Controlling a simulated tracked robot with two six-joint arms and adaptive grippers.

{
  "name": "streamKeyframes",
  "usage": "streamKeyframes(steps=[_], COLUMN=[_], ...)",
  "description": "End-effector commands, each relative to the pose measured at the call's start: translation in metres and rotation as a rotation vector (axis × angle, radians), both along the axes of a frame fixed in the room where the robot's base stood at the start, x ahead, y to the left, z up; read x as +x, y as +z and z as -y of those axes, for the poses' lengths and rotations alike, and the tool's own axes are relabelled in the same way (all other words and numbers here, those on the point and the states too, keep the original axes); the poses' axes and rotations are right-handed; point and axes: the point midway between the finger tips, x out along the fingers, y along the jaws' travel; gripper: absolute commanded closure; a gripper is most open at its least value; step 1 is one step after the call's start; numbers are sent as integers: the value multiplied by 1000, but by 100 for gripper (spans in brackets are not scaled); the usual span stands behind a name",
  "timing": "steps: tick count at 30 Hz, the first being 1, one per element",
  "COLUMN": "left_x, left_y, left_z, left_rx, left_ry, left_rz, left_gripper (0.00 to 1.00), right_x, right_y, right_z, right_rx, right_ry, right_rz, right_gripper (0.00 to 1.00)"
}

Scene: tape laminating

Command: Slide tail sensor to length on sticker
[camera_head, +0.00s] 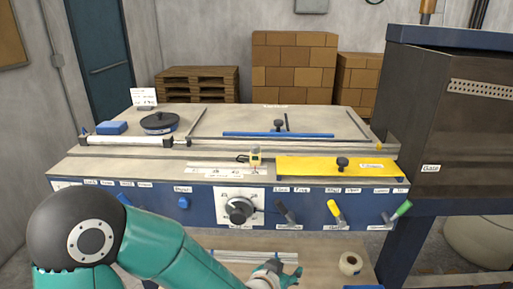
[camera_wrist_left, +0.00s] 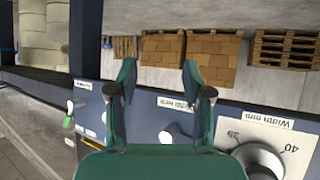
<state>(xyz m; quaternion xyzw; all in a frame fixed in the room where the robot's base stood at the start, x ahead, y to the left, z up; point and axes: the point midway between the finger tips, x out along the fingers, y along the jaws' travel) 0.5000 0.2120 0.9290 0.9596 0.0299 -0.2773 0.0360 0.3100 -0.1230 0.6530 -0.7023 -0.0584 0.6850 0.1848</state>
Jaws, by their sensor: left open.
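My left gripper (camera_head: 286,271) is low in front of the blue control panel, well below the sensor. In the left wrist view, its two green fingers (camera_wrist_left: 159,82) stand apart with nothing between them. The sensor is not clearly seen in that view. My right gripper is in neither view.
The blue panel carries a large dial (camera_head: 239,209), also in the left wrist view (camera_wrist_left: 258,160), and several levers, including a yellow one (camera_head: 336,211) and a green one (camera_head: 400,211). A tape roll (camera_head: 350,264) lies on the lower shelf. A dark cabinet (camera_head: 450,130) stands right.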

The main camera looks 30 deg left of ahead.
Motion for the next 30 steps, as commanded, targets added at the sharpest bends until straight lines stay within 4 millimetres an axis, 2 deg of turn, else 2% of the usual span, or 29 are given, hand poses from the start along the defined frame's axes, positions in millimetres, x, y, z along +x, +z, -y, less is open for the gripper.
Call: streamKeyframes(steps=[1, 3, 6, 9, 10, 12, 15, 19, 25, 27, 30], left_x=[3, -2, -18, -36, -41, -50, -55, -50, -30, -15, 5], left_y=[52, 107, 169, 210, 218, 233, 243, 247, 248, 244, 244], left_z=[-12, -30, -52, -71, -75, -83, -89, -94, -103, -108, -117], left_rx=[39, 89, 143, 175, 182, 193, 204, 210, 208, 207, 205], left_ry=[36, 94, 176, 246, 262, 292, 316, 324, 321, 322, 321], left_rz=[119, 243, 377, 465, 482, 512, 530, 531, 524, 530, 530], left_gripper=[50, 50, 50, 50, 50, 50, 50, 50, 50, 50, 50], right_x=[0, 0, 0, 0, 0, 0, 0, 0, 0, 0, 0], right_y=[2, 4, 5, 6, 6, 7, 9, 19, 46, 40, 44], right_z=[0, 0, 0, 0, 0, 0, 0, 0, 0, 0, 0], right_rx=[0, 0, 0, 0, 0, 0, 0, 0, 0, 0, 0], right_ry=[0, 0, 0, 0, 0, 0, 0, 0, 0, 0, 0], right_rz=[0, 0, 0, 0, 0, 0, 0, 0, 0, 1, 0], right_gripper=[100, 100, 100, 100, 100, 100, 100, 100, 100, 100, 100])
